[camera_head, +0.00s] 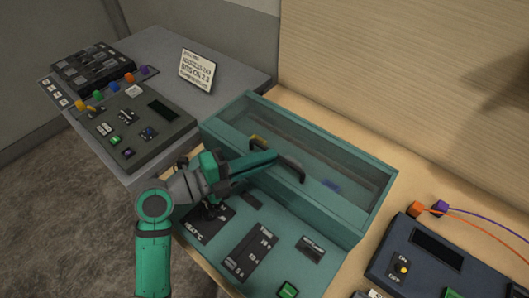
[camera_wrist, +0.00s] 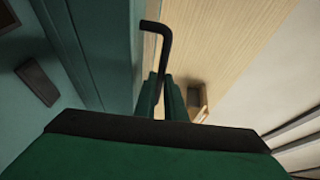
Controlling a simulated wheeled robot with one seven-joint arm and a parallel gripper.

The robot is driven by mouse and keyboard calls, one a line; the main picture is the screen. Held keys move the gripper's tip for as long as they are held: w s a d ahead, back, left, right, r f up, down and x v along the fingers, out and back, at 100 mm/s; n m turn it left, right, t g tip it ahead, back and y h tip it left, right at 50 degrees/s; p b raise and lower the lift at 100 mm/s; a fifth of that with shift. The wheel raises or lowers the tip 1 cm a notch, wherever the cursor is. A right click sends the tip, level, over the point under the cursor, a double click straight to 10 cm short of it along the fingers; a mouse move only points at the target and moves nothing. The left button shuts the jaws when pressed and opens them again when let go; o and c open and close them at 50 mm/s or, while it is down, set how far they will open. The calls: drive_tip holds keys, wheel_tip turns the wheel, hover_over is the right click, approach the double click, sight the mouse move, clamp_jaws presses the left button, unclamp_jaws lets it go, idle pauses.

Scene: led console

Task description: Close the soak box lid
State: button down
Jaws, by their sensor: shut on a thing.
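The soak box (camera_head: 375,205) is a long teal box at the back of a teal console. Its clear, teal-framed lid (camera_head: 320,143) shows at the top; I cannot tell exactly how far it is open. A black bar handle (camera_head: 293,171) is on the lid's front side. My green gripper (camera_head: 276,158) reaches in from the left and is shut on the handle. In the wrist view the bent black handle (camera_wrist: 164,45) runs down between the fingertips (camera_wrist: 168,92). A small yellow thing (camera_head: 258,141) and a blue thing (camera_head: 331,185) show through the clear panel.
The teal console's panel has dark labelled plates (camera_head: 250,255) and a green button (camera_head: 289,289). A grey table with a control unit (camera_head: 140,125) and a sign (camera_head: 197,70) is at left. A dark blue unit (camera_head: 430,262) with cables is at right. A wooden wall stands behind.

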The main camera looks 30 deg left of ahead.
drive_tip(key=shift+d+f, duration=0.1)
drive_tip(key=shift+f, duration=0.45)
drive_tip(key=c, duration=2.1)
unclamp_jaws()
drive_tip(key=shift+s, duration=0.1)
drive_tip(key=v, duration=1.1)
drive_tip(key=shift+w, duration=0.3)
